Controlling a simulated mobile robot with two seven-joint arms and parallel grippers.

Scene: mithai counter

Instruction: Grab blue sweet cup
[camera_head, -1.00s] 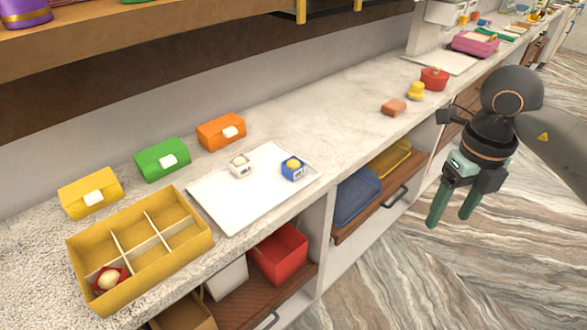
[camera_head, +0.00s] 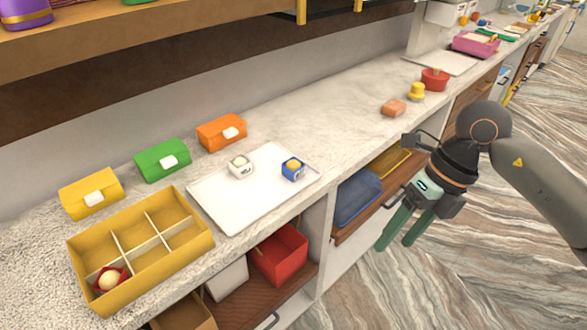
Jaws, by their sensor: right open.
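The blue sweet cup (camera_head: 292,169), with a round yellowish sweet in it, sits on the right part of a white tray (camera_head: 232,210) on the counter. A white sweet cup (camera_head: 240,166) stands to its left on the same tray. A red cup with a pale sweet (camera_head: 110,279) sits in the front left compartment of a yellow divided box (camera_head: 186,245). My right gripper (camera_head: 391,244) is open and empty. It hangs in front of the counter, right of and lower in the picture than the blue cup, fingers pointing down. My left gripper is out of view.
Yellow (camera_head: 91,193), green (camera_head: 162,160) and orange (camera_head: 222,132) boxes stand along the back. An orange block (camera_head: 393,108), a yellow object (camera_head: 416,92) and a red pot (camera_head: 434,79) stand farther right. Shelves below hold a red bin (camera_head: 280,254) and a blue bin (camera_head: 357,197).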

